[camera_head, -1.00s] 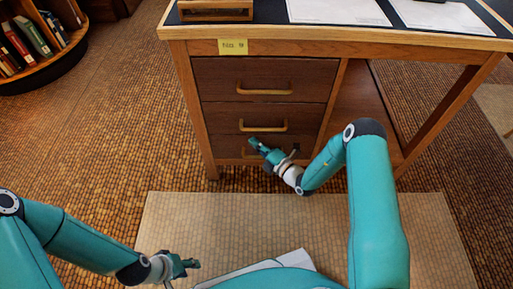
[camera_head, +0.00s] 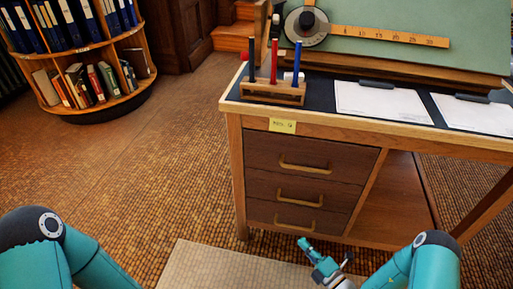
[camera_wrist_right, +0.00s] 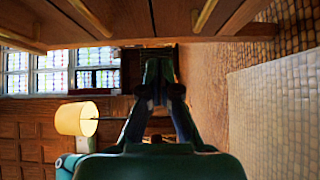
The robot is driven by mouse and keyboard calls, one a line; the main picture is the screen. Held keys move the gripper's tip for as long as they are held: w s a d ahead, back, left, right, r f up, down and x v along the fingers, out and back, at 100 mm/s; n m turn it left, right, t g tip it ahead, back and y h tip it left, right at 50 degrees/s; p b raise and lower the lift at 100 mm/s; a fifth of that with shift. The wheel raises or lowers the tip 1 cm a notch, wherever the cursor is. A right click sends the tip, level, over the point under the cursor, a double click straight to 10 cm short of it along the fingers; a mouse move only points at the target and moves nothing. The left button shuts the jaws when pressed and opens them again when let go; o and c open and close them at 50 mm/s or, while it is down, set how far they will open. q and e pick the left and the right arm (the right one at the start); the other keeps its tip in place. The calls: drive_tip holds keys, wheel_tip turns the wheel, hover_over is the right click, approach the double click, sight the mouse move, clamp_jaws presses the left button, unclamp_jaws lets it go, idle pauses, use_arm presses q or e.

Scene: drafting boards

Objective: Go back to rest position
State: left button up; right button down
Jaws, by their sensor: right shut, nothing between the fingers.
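My right gripper (camera_head: 306,246) is in front of the desk's bottom drawer (camera_head: 299,216), low near the floor. It is shut and empty. In the right wrist view its fingers (camera_wrist_right: 158,78) come together at the tips with nothing between them. I cannot tell the exact gap between the gripper and the drawer front. My left arm (camera_head: 70,250) shows only by its bend at the lower left; its gripper is out of view.
The wooden desk (camera_head: 340,128) carries a pen holder (camera_head: 270,93), clipped papers (camera_head: 380,102) and a tilted green drafting board (camera_head: 400,35). Its drawers look closed. A rounded bookcase (camera_head: 110,97) stands at the left. A pale mat (camera_head: 215,268) lies below. Open floor (camera_head: 150,165) lies left of the desk.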

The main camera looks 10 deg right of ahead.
drive_tip(key=a+r+n+g+y, duration=0.2)
drive_tip(key=a+r+n+y, duration=0.25)
drive_tip(key=a+r, duration=0.35)
drive_tip(key=s+a+r+n+g+y, duration=0.1)
drive_tip(key=s+a+n+g+y, duration=0.4)
drive_tip(key=s+a+n+g, duration=0.3)
drive_tip(key=s+a+f+n+g+h, duration=0.15)
drive_tip(key=s+a+n+g, duration=0.35)
drive_tip(key=s+n+g, duration=0.5)
drive_tip(key=s+d+f+n+g+h, duration=0.2)
drive_tip(key=s+d+f+n+h, duration=0.6)
drive_tip(key=n, duration=0.5)
drive_tip(key=w+d+f+n+t+h, duration=0.2)
drive_tip(key=w+d+n+t+h, duration=0.15)
drive_tip(key=w+n+t, duration=0.55)
wheel_tip(320, 180, up, 35)
drive_tip(key=s+n+g+p, duration=0.1)
drive_tip(key=n+g+p, duration=0.1)
drive_tip(key=p, duration=3.3)
drive_tip(key=shift+s+f+g, duration=0.2)
drive_tip(key=shift+s+g, duration=0.1)
